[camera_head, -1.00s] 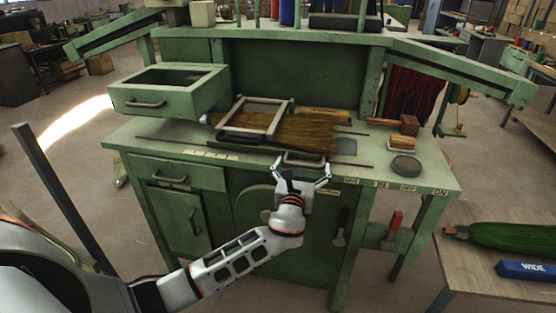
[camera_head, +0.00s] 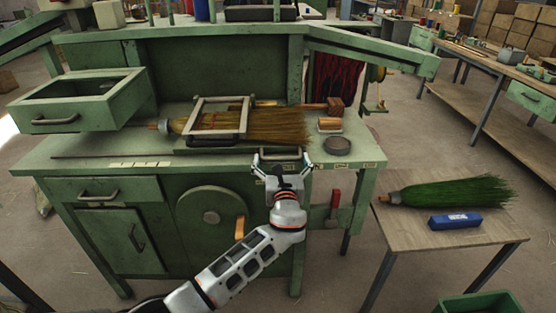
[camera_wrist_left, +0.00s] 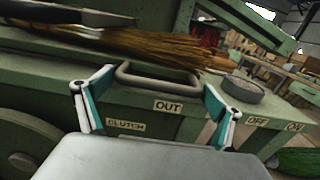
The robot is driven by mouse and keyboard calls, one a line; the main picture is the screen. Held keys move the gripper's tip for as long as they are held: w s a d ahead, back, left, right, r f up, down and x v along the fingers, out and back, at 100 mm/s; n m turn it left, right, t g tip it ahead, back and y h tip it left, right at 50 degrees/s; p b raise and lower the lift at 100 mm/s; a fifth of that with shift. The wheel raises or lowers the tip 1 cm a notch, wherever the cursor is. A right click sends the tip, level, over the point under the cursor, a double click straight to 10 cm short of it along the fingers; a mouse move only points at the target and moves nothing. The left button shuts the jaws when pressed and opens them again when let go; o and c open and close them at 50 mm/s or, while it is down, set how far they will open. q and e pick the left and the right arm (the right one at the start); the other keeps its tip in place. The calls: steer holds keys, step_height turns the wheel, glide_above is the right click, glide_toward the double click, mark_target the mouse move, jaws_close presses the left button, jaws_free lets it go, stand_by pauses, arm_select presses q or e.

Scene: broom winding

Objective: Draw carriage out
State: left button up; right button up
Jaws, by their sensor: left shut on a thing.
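The carriage shows as a pale-edged frame (camera_head: 217,120) lying around a straw broom (camera_head: 275,125) on the green bench top. A grey loop handle (camera_head: 283,153) is at the bench's front edge, below and right of the frame; it also shows in the left wrist view (camera_wrist_left: 160,80). My left gripper (camera_head: 282,170) is at this handle, one finger at each side, shut on it. In the left wrist view an OUT label (camera_wrist_left: 168,106) is just below the handle. How the handle joins the frame is hidden. My right gripper is not in view.
An open drawer box (camera_head: 80,100) stands at the bench's left. A handwheel (camera_head: 212,217) is on the bench front. A side table (camera_head: 450,238) holds a green broom and a blue box.

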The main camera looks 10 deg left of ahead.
arm_select(q)
steer(key=shift+d, duration=0.25)
steer(key=o, duration=1.3)
steer(key=shift+w+d, duration=0.1)
steer(key=v, duration=1.2)
steer(key=shift+a, duration=0.2)
